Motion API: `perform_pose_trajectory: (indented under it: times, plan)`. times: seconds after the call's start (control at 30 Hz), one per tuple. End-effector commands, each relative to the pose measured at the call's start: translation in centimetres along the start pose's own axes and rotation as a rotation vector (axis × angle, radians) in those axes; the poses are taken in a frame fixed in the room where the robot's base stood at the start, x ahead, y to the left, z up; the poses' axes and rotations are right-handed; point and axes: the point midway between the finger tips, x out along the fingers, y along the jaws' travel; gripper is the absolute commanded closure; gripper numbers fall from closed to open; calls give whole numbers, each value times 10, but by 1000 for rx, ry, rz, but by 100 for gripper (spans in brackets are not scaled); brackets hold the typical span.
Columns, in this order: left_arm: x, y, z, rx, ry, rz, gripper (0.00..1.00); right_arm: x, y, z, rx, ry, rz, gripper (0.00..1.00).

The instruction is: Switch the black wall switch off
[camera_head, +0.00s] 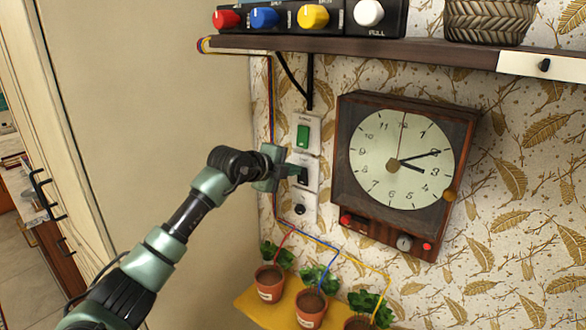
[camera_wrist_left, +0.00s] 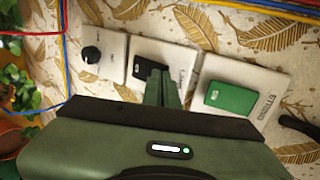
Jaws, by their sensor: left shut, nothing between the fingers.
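The black wall switch (camera_head: 303,175) sits on a white plate in the middle of a vertical row on the wallpapered wall. It also shows in the left wrist view (camera_wrist_left: 144,68). My left gripper (camera_head: 290,168) is shut and empty, with its fingertips right at the black switch. In the left wrist view the closed fingers (camera_wrist_left: 162,88) cover part of the switch; whether they touch it I cannot tell. The switch's on or off position is not clear. My right gripper is not in view.
A green switch (camera_head: 303,136) is directly above and a round black knob (camera_head: 299,209) below. A wall clock (camera_head: 402,165) hangs close to the right. A shelf (camera_head: 400,50) is above; potted plants (camera_head: 311,307) stand below. Coloured wires run beside the switches.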

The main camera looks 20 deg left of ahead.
Motion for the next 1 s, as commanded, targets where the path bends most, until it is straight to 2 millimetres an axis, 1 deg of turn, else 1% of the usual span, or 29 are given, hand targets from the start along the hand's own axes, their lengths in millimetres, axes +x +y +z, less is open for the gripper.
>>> perform_pose_trajectory:
  times: [0.13, 0.3, 0.37, 0.57, 0.9, 1.0]
  plan:
    - [1, -1, 0, 0, 0, -1, 100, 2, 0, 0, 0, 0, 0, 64]
    - [6, -8, 0, -1, 1, -2, 100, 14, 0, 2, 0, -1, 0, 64]
    - [5, -8, 0, -1, 0, 0, 100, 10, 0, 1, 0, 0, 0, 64]
    - [5, -9, 0, -1, 1, 2, 100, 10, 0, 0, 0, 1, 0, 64]
    - [-2, -22, 0, -1, 0, 0, 100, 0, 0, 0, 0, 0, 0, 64]
    - [-2, -24, 0, -1, 1, 0, 100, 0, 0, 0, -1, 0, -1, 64]
